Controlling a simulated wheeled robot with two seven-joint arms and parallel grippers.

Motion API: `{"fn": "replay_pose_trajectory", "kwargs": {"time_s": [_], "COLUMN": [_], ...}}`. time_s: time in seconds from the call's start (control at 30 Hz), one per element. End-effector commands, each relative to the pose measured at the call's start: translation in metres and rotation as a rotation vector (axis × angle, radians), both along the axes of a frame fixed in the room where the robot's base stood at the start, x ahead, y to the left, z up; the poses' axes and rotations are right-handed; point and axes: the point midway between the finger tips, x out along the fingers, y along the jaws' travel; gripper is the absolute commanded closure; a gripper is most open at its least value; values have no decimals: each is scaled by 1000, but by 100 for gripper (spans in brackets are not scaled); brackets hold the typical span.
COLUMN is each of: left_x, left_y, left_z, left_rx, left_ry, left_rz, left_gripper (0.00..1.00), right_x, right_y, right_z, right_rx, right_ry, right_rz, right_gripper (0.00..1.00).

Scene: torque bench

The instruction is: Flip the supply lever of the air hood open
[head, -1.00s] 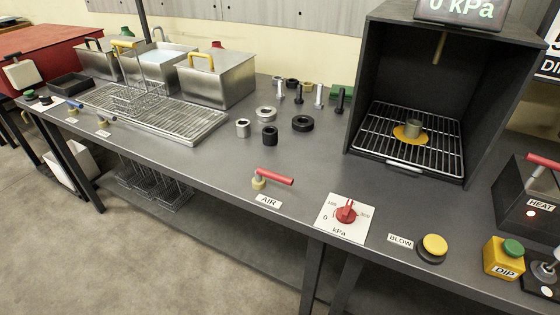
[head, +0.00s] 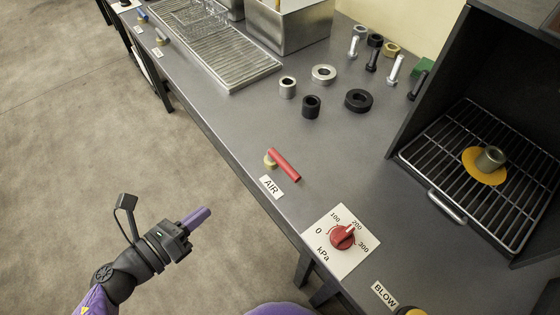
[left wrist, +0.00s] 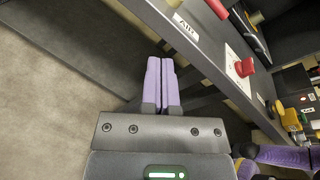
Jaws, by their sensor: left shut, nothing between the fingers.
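The supply lever is a red handle (head: 284,165) on a brass base (head: 269,161), behind the AIR label (head: 271,187) near the bench's front edge. The red handle shows at the top of the left wrist view (left wrist: 217,8). The air hood (head: 455,75) is the dark box at the right, with a wire rack inside. My left gripper (head: 205,214) is in front of the bench, over the floor, apart from the lever. Its purple fingers (left wrist: 161,80) are together with nothing between them.
A red pressure knob (head: 343,236) on a white kPa plate stands right of the lever. A yellow BLOW button (head: 411,311) is at the bottom edge. Metal rings and bolts (head: 358,100) stand behind the lever. The bench's front edge lies between my left gripper and the lever.

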Motion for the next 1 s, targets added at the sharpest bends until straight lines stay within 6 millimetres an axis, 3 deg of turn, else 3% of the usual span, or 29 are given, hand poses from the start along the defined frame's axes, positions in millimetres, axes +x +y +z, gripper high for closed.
{"fn": "replay_pose_trajectory", "kwargs": {"time_s": [0.03,0.1,0.23,0.63,1.0], "left_x": [-2,-7,-14,-10,35], "left_y": [-9,-19,-28,-34,-95], "left_z": [23,42,56,55,40], "left_rx": [89,207,320,328,324], "left_ry": [-107,-239,-364,-374,-374], "left_rz": [-90,-201,-303,-310,-307], "left_gripper": [100,100,100,100,100], "right_x": [1,2,3,2,2], "right_y": [0,0,0,0,0], "right_z": [6,8,9,8,4], "right_rx": [0,1,1,1,1], "right_ry": [-5,-8,-10,-10,-7], "right_rz": [0,2,2,2,1], "right_gripper": [2,2,2,2,2]}}
